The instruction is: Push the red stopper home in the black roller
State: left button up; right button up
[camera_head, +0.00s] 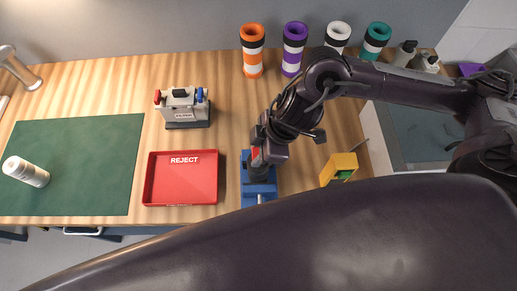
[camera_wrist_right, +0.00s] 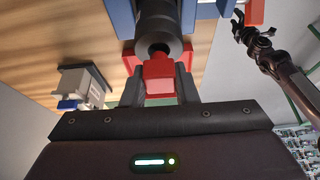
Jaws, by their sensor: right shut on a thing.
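The black roller (camera_wrist_right: 158,22) is held in a blue fixture (camera_head: 247,190) on the wooden table; the fixture's blue sides also show in the wrist view (camera_wrist_right: 122,18). The red stopper (camera_wrist_right: 159,76) is at the roller's open end, in line with it. A dark gap shows at the roller's mouth, and how deep the stopper sits cannot be told. My right gripper (camera_wrist_right: 158,90) is shut on the stopper, one finger on each side. In the head view my right gripper (camera_head: 262,150) hides most of the roller. A dark jointed arm in the wrist view may be my left; its fingers are unclear.
A red REJECT tray (camera_head: 181,204) lies left of the fixture. A grey device (camera_head: 186,113) stands behind the tray. A yellow holder (camera_head: 341,164) is to the right. Several striped cylinders (camera_head: 294,45) line the back. A white cylinder (camera_head: 27,172) lies on the green mat (camera_head: 85,150).

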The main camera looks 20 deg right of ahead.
jog(key=shift+f+b, duration=0.4)
jog(key=shift+f, duration=0.25)
dwell(0.5)
jog(key=o, duration=1)
jog(key=shift+b+v, duration=0.35)
jog(key=shift+v, duration=3.55)
